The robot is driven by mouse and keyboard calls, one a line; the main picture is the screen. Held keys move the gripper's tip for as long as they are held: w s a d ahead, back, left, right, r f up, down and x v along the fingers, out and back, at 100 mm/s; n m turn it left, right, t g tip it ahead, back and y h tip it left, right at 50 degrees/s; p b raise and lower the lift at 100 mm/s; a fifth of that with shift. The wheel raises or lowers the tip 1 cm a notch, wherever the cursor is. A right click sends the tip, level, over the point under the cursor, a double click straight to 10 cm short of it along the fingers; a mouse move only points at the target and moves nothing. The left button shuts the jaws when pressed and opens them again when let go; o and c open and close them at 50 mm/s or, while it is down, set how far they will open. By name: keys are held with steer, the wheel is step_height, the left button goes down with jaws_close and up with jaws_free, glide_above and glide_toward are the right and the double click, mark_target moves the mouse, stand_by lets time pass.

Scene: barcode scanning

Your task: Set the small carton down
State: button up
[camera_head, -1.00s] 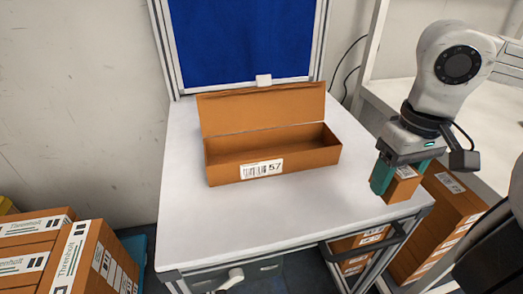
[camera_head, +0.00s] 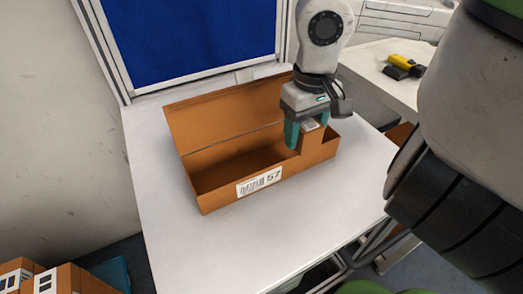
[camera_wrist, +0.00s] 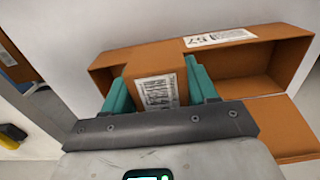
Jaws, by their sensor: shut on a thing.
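The small carton (camera_head: 312,143) is brown with a white barcode label on top; the label shows clearly on the carton in the wrist view (camera_wrist: 155,92). My gripper (camera_head: 302,140) is shut on the carton, with teal fingers on either side of it in the wrist view (camera_wrist: 160,88). The carton is upright at the right end of the long open box (camera_head: 218,187). Its lower part is hidden by the front wall, so I cannot tell whether it touches the floor. The box has a label marked 57, and its flap stands up at the back.
The box stands on a white table (camera_head: 275,245) with clear room in front and to the left. A blue panel (camera_head: 190,40) rises behind. A yellow and black device (camera_head: 404,65) lies on the side table at right. Cartons (camera_head: 60,280) stand at lower left.

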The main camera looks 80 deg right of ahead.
steer(key=w+f+p, duration=0.1)
steer(key=w+f, duration=0.1)
steer(key=w, duration=0.2)
steer(key=p, duration=0.1)
glide_above(264, 166)
step_height(264, 166, down, 5)
steer(key=shift+s+f, duration=0.1)
step_height(264, 166, down, 2)
steer(key=shift+f, duration=0.7)
steer(key=shift+f, duration=0.2)
steer(key=o, duration=1.1)
steer(key=shift+o, duration=0.2)
steer(key=shift+r, duration=0.1)
